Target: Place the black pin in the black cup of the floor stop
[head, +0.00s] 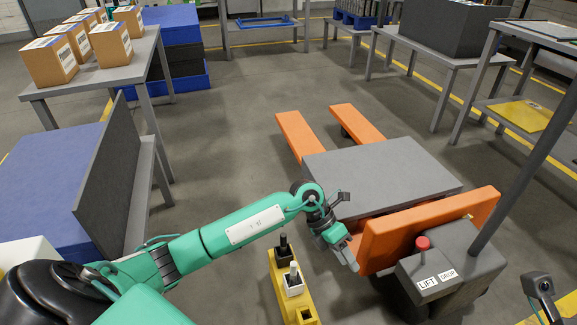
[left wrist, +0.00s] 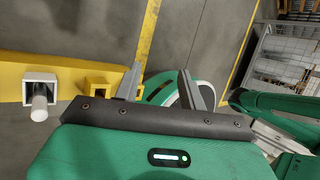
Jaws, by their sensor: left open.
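My left gripper (head: 347,257) is open, with nothing seen between its fingers. It is right of the yellow floor stop (head: 278,284), by the orange pallet truck. In the left wrist view the two grey fingers (left wrist: 160,82) stand well apart. The black pin (head: 283,240) stands upright at the black cup (head: 284,258) at the far end of the stop, and looks seated in it. A pale pin (head: 293,269) stands in the white cup (head: 293,287); it also shows in the left wrist view (left wrist: 39,106). The yellow cup (head: 306,317) looks empty.
The orange pallet truck (head: 410,232) with a grey slab (head: 383,175) and a red button (head: 422,243) is close to the gripper. A dark upright panel (head: 103,185) is at left. Boxes (head: 50,62) sit on a table behind. Open floor lies beyond the stop.

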